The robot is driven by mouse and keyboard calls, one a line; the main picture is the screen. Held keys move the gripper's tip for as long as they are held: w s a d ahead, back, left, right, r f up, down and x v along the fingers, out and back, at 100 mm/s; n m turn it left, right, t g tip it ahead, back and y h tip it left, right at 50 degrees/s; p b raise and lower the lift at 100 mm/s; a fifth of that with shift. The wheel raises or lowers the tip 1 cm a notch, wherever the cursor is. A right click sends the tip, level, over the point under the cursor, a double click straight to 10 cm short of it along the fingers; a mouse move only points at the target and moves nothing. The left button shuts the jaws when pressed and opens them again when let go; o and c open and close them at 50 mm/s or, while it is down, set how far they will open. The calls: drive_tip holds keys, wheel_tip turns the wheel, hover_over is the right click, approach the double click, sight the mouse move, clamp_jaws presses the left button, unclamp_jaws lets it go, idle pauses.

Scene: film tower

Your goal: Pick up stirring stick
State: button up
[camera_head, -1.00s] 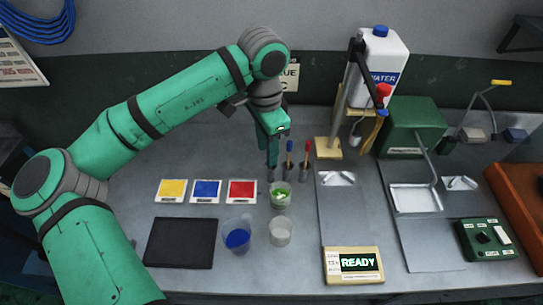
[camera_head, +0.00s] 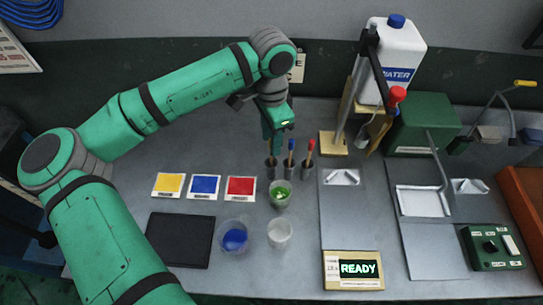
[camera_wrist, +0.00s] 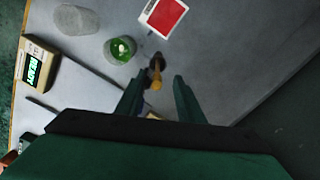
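A stirring stick with a yellow end (camera_wrist: 156,84) stands in a small dark holder (camera_wrist: 157,62) in the wrist view. In the head view its holder (camera_head: 271,168) is the leftmost of three, and my gripper hides most of the stick. A blue-ended stick (camera_head: 291,147) and a red-ended stick (camera_head: 311,147) stand in the holders to its right. My gripper (camera_head: 276,152) is above the leftmost holder. In the wrist view my gripper (camera_wrist: 157,92) is open, its fingers apart either side of the yellow end, which looks untouched. Depth between them is hard to tell.
A cup of green liquid (camera_head: 280,194) stands just in front of the holders, with a blue cup (camera_head: 233,236) and a pale cup (camera_head: 279,234) nearer. Yellow, blue and red cards lie left. A stand and water jug (camera_head: 397,60) rise at back right.

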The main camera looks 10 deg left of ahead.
sight(271, 160)
wheel_tip(271, 160, down, 6)
drive_tip(key=shift+s, duration=0.25)
drive_tip(key=shift+f, duration=0.1)
clamp_jaws()
